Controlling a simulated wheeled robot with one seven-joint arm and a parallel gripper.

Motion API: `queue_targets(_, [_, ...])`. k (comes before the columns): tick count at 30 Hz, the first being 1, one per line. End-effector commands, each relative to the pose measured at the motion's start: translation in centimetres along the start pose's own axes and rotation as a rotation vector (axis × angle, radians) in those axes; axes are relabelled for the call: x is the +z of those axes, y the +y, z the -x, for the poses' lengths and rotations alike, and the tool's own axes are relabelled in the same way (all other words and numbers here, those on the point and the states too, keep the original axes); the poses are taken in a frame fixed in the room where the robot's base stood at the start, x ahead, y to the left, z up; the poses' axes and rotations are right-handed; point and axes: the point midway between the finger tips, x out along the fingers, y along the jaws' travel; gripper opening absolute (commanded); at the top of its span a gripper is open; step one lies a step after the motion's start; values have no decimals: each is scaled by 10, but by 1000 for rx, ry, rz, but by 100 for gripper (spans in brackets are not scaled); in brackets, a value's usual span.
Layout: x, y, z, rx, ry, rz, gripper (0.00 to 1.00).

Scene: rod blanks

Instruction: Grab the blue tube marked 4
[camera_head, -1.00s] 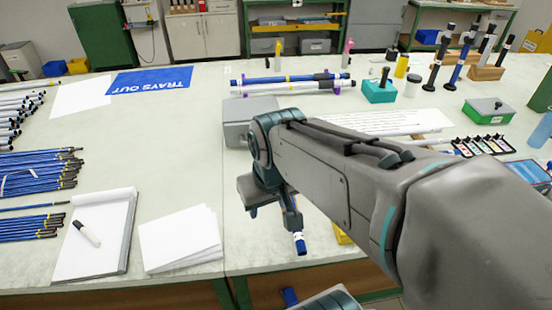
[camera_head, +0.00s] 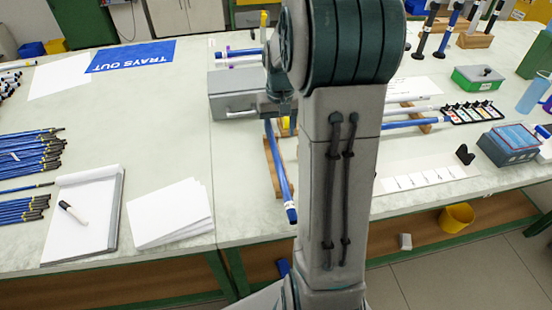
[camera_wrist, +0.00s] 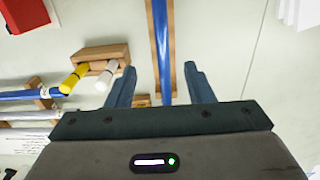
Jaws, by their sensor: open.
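A long blue tube (camera_head: 284,180) lies on a wooden rack (camera_head: 271,163) near the front edge of the table in the head view, partly hidden by my arm. In the wrist view a blue tube (camera_wrist: 161,45) runs between the two fingers of my gripper (camera_wrist: 160,72), over a wooden strip (camera_wrist: 151,25). My gripper is open, with a finger on each side of the tube and visible gaps to it. In the head view my arm hides most of the gripper. I cannot read a 4 on any tube.
A grey box (camera_head: 235,92) stands behind the rack. Another blue tube (camera_head: 402,124) lies right of my arm. The wrist view shows a wooden block (camera_wrist: 97,52) with yellow and white rods beside the left finger.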

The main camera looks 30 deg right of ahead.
Motion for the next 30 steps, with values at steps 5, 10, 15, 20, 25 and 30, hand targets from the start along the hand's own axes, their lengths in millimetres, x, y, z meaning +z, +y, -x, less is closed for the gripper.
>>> queue_targets(5, [2,0,-38,-1,-6,1,48])
queue_targets(10, [1,-1,-62,0,-4,1,48])
queue_targets(15, [1,-1,-71,0,-2,1,48])
queue_targets(20, [-1,-3,-90,0,-5,2,48])
queue_targets(25, [-3,-3,-112,0,-3,1,48])
queue_targets(30, [-3,-3,-120,0,0,0,48])
